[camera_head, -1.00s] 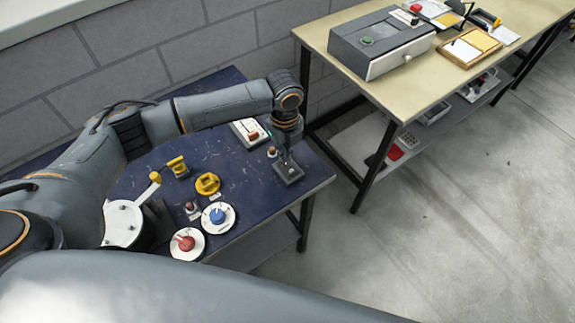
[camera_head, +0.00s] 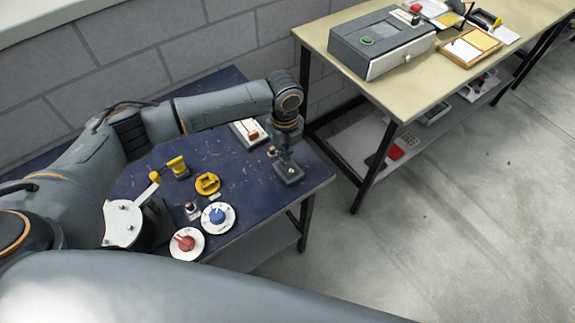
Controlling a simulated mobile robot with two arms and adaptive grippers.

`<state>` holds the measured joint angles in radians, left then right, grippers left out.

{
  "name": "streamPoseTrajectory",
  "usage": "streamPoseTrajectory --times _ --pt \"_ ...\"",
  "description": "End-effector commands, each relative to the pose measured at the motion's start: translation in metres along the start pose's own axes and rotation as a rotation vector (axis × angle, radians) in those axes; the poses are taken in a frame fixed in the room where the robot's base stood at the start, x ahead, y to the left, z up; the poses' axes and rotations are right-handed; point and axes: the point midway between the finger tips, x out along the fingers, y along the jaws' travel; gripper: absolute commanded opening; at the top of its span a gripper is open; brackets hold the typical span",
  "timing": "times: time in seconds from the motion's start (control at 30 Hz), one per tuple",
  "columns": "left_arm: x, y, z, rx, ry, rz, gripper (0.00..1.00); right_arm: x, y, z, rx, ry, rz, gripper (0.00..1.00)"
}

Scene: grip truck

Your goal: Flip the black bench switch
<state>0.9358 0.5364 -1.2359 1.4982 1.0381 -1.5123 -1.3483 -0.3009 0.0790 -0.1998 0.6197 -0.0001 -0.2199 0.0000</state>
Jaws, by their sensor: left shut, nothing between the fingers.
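The black bench switch (camera_head: 289,175) is a small dark box near the right corner of the dark blue bench (camera_head: 235,215). My left arm reaches over the bench from the left. My left gripper (camera_head: 285,155) points down at the top of the switch, shut with nothing held. The fingertips are small and dark against the switch, so I cannot tell whether they touch it, or which way its lever lies. My right gripper is not in view.
Beside the switch are a small round-topped knob (camera_head: 272,152) and a white box with a red switch (camera_head: 251,133). Red (camera_head: 186,243) and blue (camera_head: 217,216) dials and yellow handles (camera_head: 207,184) stand further left. A beige table (camera_head: 440,75) stands behind at right.

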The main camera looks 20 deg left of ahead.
Motion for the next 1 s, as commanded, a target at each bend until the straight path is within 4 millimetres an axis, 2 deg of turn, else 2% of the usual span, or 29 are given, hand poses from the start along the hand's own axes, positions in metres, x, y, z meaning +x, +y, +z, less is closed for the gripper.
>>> streamPoseTrajectory --times 1.0 --pt "0.016 0.000 0.000 0.000 0.001 0.000 0.00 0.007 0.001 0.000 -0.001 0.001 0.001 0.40"
